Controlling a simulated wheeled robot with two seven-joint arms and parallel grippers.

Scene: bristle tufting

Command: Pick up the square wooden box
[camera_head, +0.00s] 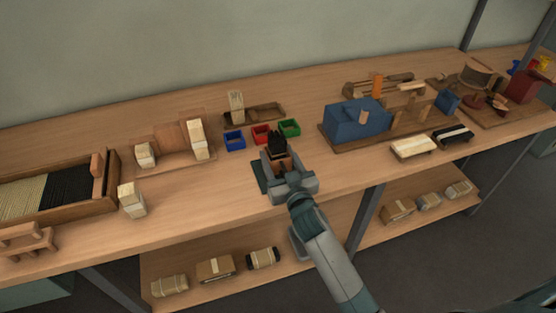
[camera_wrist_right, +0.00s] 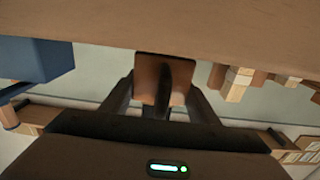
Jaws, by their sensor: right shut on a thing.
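The square wooden box (camera_head: 279,158) is a small brown box with dark black bristles standing up out of it, near the front edge of the bench, right of the middle. My right gripper (camera_head: 283,172) is shut on it from the front side. In the right wrist view the brown box (camera_wrist_right: 180,72) sits between my two dark fingers (camera_wrist_right: 160,98), with a black strip in front of its middle. I cannot tell whether its underside touches the bench. My left gripper is not in view.
Blue (camera_head: 235,140), red (camera_head: 261,134) and green (camera_head: 289,128) bins stand behind. A blue machine (camera_head: 357,121) is to the right. A bristle tray (camera_head: 107,190) and pale blocks (camera_head: 131,200) are left.

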